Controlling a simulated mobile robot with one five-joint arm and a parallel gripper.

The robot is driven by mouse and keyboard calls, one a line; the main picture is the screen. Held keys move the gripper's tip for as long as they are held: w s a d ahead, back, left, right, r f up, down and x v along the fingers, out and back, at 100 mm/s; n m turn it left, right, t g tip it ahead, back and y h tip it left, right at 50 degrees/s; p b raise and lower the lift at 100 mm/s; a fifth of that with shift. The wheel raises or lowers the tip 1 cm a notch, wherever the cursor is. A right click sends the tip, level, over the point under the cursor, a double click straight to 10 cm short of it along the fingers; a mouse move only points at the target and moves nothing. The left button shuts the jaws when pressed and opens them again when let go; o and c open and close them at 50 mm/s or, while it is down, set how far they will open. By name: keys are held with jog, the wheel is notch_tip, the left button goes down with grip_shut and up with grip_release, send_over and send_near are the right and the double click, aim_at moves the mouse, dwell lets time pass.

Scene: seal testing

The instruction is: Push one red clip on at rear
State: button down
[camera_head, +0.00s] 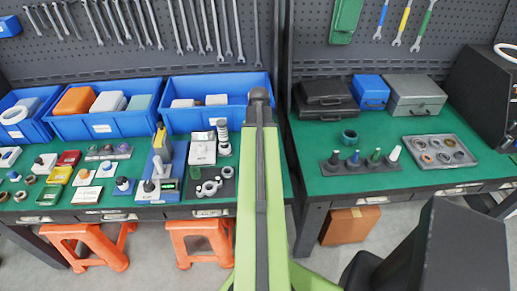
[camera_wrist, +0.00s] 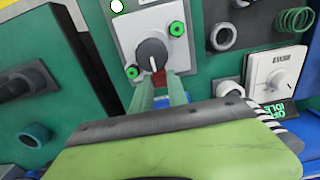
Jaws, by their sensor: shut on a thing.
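In the wrist view a white plate (camera_wrist: 130,27) carries a round dark grey knob-like part (camera_wrist: 151,52) with a pale mark. Green hex fittings (camera_wrist: 177,29) sit on the plate around it. My gripper (camera_wrist: 160,82) has its two green fingers close together just in front of this part. A small red piece, which looks like the red clip (camera_wrist: 158,76), is between the fingertips, against or very near the near side of the dark part. The fingers hide much of it, and I cannot tell whether it is seated. In the head view my arm hides the gripper.
In the wrist view a grey ring (camera_wrist: 223,37), a green spring (camera_wrist: 293,20) and a white dial unit (camera_wrist: 275,72) lie close on the right. In the head view blue bins (camera_head: 110,122) line the bench back, and a round-part tray (camera_head: 440,140) sits on the right bench.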

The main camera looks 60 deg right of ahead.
jog(key=shift+f, duration=0.3)
jog(key=c, duration=1.2)
grip_release()
jog(key=shift+r, duration=0.1)
notch_tip(320, 180, up, 7)
jog(key=p, duration=0.7)
